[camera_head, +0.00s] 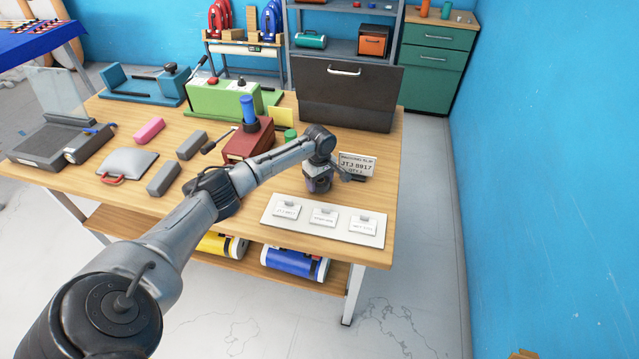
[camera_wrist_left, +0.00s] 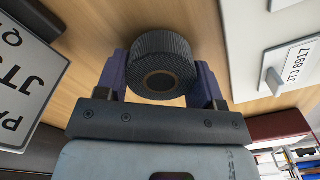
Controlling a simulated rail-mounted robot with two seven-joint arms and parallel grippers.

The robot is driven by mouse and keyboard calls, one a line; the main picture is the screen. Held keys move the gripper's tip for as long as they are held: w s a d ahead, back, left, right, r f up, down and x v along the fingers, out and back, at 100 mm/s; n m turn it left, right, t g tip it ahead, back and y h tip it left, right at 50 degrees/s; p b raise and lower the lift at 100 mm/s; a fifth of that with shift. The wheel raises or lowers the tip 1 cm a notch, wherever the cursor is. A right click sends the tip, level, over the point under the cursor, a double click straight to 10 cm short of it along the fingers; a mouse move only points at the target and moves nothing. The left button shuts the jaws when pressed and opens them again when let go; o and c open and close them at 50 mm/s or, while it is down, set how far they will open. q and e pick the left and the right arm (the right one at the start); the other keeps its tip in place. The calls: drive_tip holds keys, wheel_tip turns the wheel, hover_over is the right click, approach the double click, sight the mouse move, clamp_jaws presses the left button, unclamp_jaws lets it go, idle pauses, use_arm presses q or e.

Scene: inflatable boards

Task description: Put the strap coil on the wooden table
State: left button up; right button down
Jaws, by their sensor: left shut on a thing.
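The strap coil (camera_wrist_left: 163,62) is a dark ribbed roll with a brown-rimmed hole, seen in the left wrist view. My left gripper (camera_head: 318,184) is shut on it, with one purple-grey finger on each side of the roll. In the head view the gripper points down over the right front part of the wooden table (camera_head: 235,205), and the coil is mostly hidden by it. The table top lies close behind the coil in the wrist view; I cannot tell whether they touch. My right gripper is not in view.
A white board with several label cards (camera_head: 324,217) lies in front of the gripper. A packing slip sign (camera_head: 356,165) stands just right of it. A red box (camera_head: 247,142) is to the left and a black case (camera_head: 345,95) stands behind. Bare wood shows at the right edge.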

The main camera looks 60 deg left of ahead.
use_arm(q)
drive_tip(key=shift+f, duration=0.25)
drive_tip(key=o, duration=1)
drive_tip(key=shift+f, duration=0.1)
drive_tip(key=shift+c, duration=0.2)
wheel_tip(320, 180, up, 12)
drive_tip(key=p, duration=0.3)
